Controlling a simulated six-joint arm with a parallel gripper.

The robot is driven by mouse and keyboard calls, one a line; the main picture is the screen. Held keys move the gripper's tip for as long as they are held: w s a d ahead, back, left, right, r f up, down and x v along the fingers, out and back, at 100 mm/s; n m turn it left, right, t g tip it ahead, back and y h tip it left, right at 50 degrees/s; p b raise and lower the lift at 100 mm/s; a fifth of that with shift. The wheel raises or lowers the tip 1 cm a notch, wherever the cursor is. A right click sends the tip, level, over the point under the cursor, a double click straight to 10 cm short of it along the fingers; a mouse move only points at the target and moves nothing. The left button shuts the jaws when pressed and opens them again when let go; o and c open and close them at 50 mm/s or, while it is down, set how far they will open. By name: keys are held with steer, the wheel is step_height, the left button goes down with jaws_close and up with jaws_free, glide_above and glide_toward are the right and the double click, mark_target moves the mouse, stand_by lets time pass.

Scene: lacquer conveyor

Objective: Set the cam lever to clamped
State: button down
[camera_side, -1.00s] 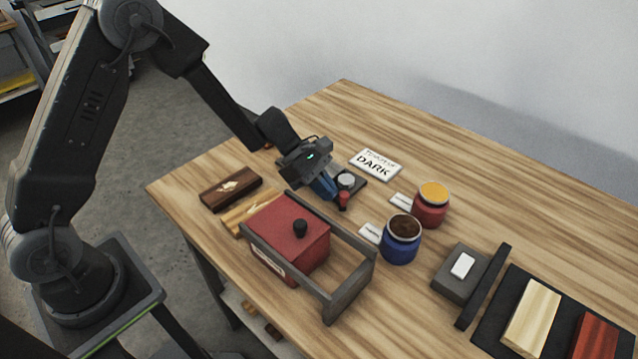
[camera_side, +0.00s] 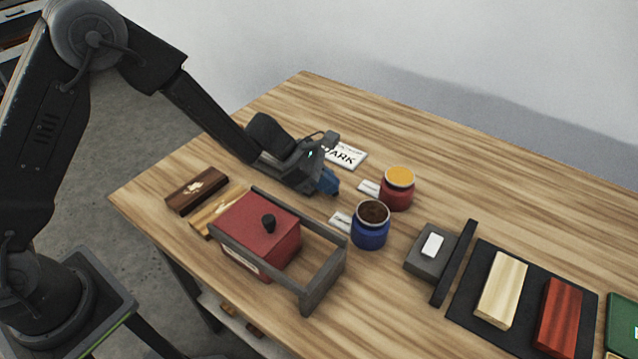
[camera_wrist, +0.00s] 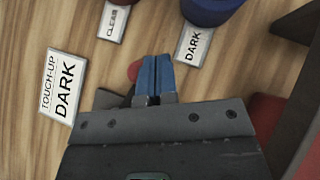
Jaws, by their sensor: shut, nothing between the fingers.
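The cam lever is mostly hidden behind my gripper. In the wrist view its red knob (camera_wrist: 134,70) shows just left of my blue fingertips, and a bit of dark base (camera_wrist: 108,98) shows below the knob. I cannot tell the lever's angle or whether the fingers touch it. My gripper (camera_side: 330,186) is shut and empty, low over the table at the lever's place; its two fingers (camera_wrist: 156,62) lie together in the wrist view. In the side view, the lever is hidden by my gripper.
The "TOUCH-UP DARK" card (camera_wrist: 62,88) lies left of my gripper. A blue jar (camera_side: 369,236) and a red jar (camera_side: 396,196) stand to the right with small cards. A red box (camera_side: 240,236) in a grey frame (camera_side: 322,280) stands in front.

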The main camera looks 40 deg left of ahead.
steer(key=shift+w+d, duration=0.25)
steer(key=shift+w, duration=0.35)
stand_by(0.7)
steer(key=v, duration=1.3)
steer(key=shift+a+r, duration=0.2)
steer(key=shift+r, duration=0.1)
steer(key=s+r+m+y, duration=0.1)
steer(key=s+r+m, duration=0.6)
steer(key=s+a+r+m+y, duration=0.1)
steer(key=s+a+m+y, duration=0.1)
steer(key=s+m, duration=0.3)
steer(key=s+a+r+m+t+y, duration=0.1)
steer(key=s+a+r+m+y, duration=0.1)
steer(key=s+m, duration=0.3)
steer(key=s+a+r+m+y, duration=0.1)
steer(key=s+a+m+y, duration=0.1)
steer(key=s+m, duration=0.4)
steer(key=shift+s+r+t+y, duration=0.35)
steer(key=shift+s+y, duration=0.45)
steer(key=shift+s, duration=0.4)
